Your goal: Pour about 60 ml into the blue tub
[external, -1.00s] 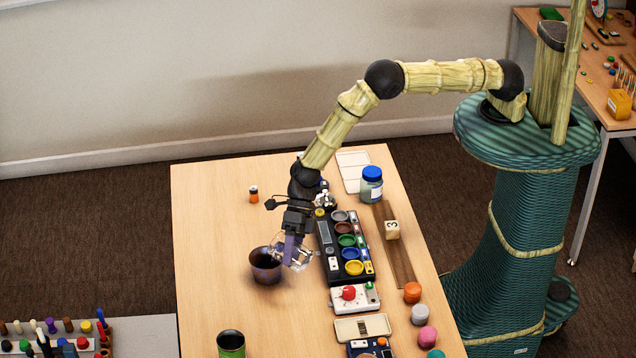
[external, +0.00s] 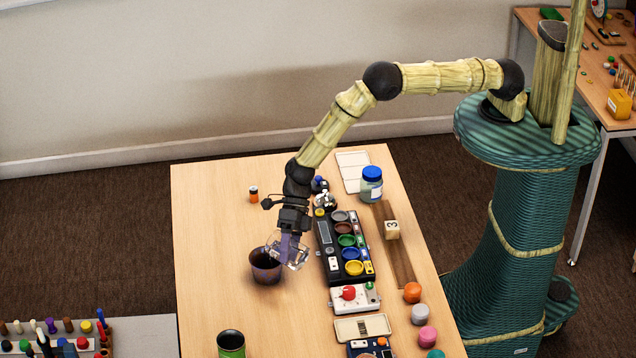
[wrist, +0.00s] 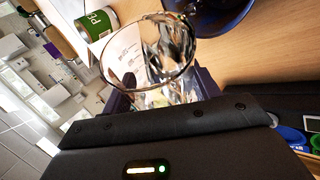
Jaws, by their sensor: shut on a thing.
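The blue tub (external: 266,274), a dark bluish-purple pot with a dark inside, stands on the table in the external view. Its dark blue rim also shows at the top of the wrist view (wrist: 228,25). My gripper (external: 290,246) is shut on a clear glass (external: 297,256), just right of the tub and close to its rim. In the wrist view the glass (wrist: 163,72) lies tilted between the purple fingers, its mouth toward the tub side. I cannot tell how much liquid is in the glass, and no stream is visible.
A black tray of coloured cups (external: 333,262) stands close to the right of my gripper. A green can (external: 231,346) stands at the front. A blue-lidded jar (external: 371,190) and a small orange-and-black item (external: 253,194) stand farther back. The table left of the tub is clear.

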